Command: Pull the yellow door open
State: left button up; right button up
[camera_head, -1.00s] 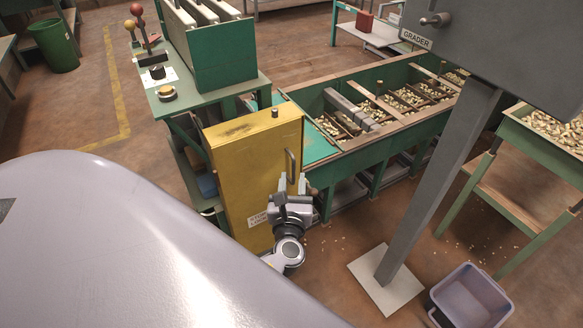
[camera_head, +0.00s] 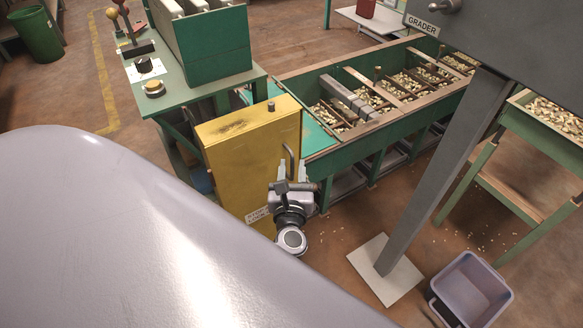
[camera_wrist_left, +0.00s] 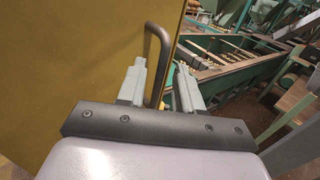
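The yellow door (camera_head: 251,165) is the front of a yellow cabinet and looks shut, with a white label low on it. Its dark bar handle (camera_head: 288,160) stands upright near the right edge. My left gripper (camera_head: 292,173) is at the handle's lower part, in front of the door. In the left wrist view, the handle (camera_wrist_left: 160,44) rises between my two separated fingers, with a visible gap on the right side. The gripper is open; contact with the handle cannot be told. The door (camera_wrist_left: 80,60) fills the left of that view. My right gripper is out of view.
A green sorting trough (camera_head: 340,156) with nuts stands right of the cabinet. A green control bench (camera_head: 190,98) is behind it. A grey post (camera_head: 440,180) on a white base plate and a grey-purple bin (camera_head: 470,288) stand to the right. Floor between gripper and post is mostly clear.

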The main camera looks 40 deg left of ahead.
pick_arm(q)
grip_shut()
dwell(1.4)
